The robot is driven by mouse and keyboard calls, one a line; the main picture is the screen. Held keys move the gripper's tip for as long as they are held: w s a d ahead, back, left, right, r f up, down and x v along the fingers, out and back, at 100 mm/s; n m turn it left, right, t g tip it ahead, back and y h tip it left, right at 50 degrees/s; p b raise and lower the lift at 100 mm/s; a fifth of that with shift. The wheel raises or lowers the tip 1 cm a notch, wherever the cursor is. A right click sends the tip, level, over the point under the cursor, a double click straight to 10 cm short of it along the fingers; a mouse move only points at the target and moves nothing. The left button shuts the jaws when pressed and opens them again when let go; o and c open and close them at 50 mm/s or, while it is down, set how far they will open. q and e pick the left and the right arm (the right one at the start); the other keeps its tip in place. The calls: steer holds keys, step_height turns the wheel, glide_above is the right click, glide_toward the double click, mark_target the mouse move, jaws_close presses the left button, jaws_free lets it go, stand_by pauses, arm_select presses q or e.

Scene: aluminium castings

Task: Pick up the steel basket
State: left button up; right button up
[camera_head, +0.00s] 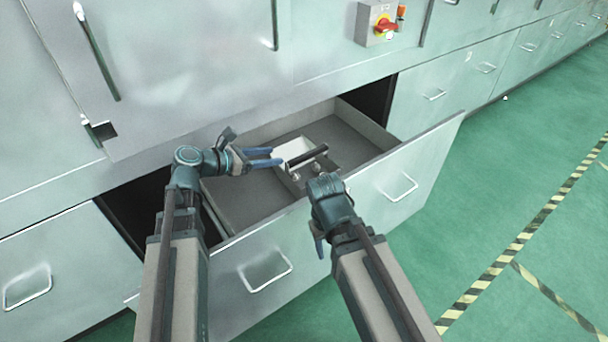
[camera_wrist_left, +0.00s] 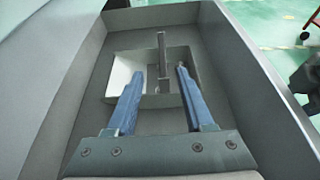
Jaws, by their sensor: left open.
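The steel basket (camera_head: 294,150) is a small light-coloured box with a dark bar handle (camera_head: 308,157). It sits inside the open drawer. My left gripper (camera_head: 278,156) is open, and its blue fingers reach the basket's left side in the head view. In the left wrist view the basket (camera_wrist_left: 125,72) lies ahead, and the handle (camera_wrist_left: 162,62) stands between the two fingertips with gaps on both sides. My right gripper (camera_head: 321,240) hangs in front of the drawer, apart from the basket; its fingers are mostly hidden behind its wrist.
The grey drawer (camera_head: 235,205) is pulled out, and its walls stand around the basket. Its front panel (camera_head: 400,180) has two handles. A cabinet wall with a red and yellow switch box (camera_head: 378,24) rises behind. Green floor (camera_head: 500,190) with striped tape is free at right.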

mark_target(305, 154)
arm_select(q)
steer(key=b+x, duration=0.3)
steer(key=x, duration=0.5)
steer(key=shift+f, duration=0.1)
steer(key=shift+w+d, duration=0.1)
steer(key=shift+d, duration=0.15)
steer(key=shift+f, duration=0.1)
steer(key=b+x, duration=0.2)
steer(key=x, duration=0.3)
steer(key=shift+d+f+b, duration=0.2)
steer(key=shift+b, duration=0.1)
jaws_close()
stand_by(0.8)
